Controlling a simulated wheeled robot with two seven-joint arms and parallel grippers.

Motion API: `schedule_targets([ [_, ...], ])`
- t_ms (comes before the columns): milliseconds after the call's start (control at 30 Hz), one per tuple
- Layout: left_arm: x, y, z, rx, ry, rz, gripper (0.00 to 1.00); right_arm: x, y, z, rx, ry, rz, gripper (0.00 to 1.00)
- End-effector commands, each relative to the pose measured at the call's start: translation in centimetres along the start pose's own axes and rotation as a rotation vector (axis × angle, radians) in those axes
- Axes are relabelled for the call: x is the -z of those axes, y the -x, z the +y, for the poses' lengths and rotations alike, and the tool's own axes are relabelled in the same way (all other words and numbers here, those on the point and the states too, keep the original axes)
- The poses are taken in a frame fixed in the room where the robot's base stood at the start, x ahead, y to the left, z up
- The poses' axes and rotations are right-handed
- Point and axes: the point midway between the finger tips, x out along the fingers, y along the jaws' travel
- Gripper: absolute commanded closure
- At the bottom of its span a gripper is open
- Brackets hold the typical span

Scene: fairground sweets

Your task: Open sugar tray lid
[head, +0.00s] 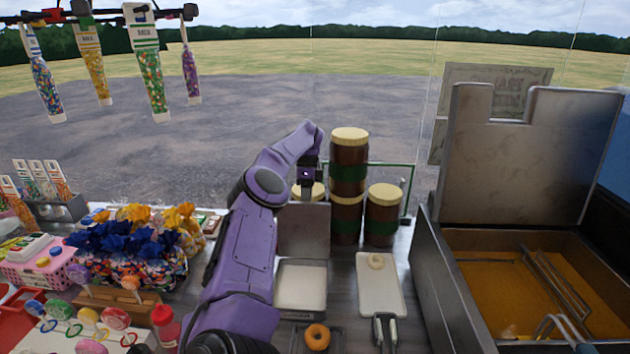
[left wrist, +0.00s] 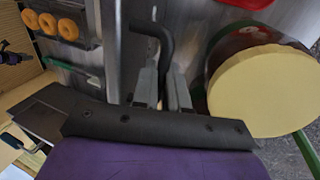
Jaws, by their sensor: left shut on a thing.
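The sugar tray (head: 279,300) holds a flat white layer and stands on the counter in the head view. Its grey metal lid (head: 303,232) stands up, steeply tilted, at the tray's far edge, so the tray is uncovered. My left gripper (head: 307,186) is at the lid's upper edge, partly hidden by my purple wrist. In the left wrist view my left gripper's fingers (left wrist: 162,92) are shut on a dark curved handle (left wrist: 154,38), which appears to be the lid's. My right gripper is in neither view.
Brown jars with cream lids (head: 350,137) stand close behind and right of the lid; one cream lid (left wrist: 252,90) is near my fingers. A fryer (head: 470,320) is at right, a pale tray (head: 366,290) with a ring beside it. Sweets bags (head: 120,250) crowd the left.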

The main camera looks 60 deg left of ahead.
Motion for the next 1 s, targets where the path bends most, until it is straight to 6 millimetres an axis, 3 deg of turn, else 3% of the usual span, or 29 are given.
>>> schedule_targets([
  [33, -0.7, -0.6, -0.3, 0.001, 0.005, -0.015, 1.00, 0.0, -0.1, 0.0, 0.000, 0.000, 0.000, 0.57],
  [267, -0.7, -0.6, -0.4, 0.002, 0.004, -0.013, 1.00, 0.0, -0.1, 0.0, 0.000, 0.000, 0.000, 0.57],
  [300, -0.7, -0.6, -0.4, 0.002, 0.004, -0.013, 0.74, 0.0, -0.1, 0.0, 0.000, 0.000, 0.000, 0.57],
  [333, -0.7, -0.6, -0.4, 0.001, 0.004, -0.013, 0.65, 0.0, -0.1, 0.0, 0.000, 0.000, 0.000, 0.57],
  [367, -0.7, -0.6, -0.4, 0.001, 0.004, -0.012, 0.62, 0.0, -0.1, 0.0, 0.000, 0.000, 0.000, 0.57],
  [1000, 0.4, 0.2, -0.1, 0.009, -0.005, -0.007, 0.62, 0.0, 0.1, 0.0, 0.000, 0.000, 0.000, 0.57],
])
